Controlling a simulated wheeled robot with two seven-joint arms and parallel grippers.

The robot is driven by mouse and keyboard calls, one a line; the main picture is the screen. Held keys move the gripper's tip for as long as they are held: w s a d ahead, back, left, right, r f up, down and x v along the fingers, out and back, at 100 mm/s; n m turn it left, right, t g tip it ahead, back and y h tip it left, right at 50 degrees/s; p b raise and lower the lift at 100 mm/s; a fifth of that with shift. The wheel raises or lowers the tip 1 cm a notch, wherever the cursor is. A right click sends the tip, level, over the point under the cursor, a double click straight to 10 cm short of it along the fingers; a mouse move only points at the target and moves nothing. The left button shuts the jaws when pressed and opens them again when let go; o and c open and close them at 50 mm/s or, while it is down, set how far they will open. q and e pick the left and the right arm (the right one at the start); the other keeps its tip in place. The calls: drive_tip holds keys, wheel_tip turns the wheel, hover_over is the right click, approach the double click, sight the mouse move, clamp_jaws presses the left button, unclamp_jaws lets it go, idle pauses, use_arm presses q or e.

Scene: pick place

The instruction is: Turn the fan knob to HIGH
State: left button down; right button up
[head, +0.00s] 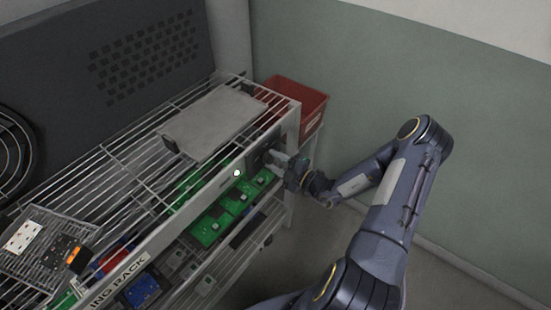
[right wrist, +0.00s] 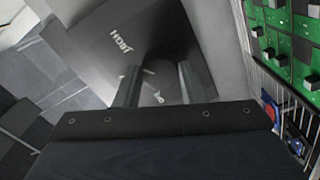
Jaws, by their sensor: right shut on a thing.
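The dark fan control panel (head: 258,155) is on the front of the rack near its right end. It fills the upper middle of the right wrist view (right wrist: 95,45), with white lettering that seems to read HIGH and a small white mark lower down. The fan knob (right wrist: 158,76) sits between the fingers of my right gripper (right wrist: 159,84), mostly hidden, and its pointing direction is unclear. My right gripper (head: 284,161) reaches the panel from the right in the head view and is shut on the knob. My left gripper is out of view.
The wire rack (head: 150,190) holds several green circuit boards (head: 212,226) below the panel and a flat grey plate (head: 215,120) on top. A lit round lamp (head: 237,173) is beside the panel. A red bin (head: 300,97) stands behind. Floor at right is clear.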

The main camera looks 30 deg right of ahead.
drive_tip(key=shift+m, duration=0.6)
drive_tip(key=o, duration=1)
drive_tip(key=b+v, duration=0.1)
drive_tip(key=v, duration=0.7)
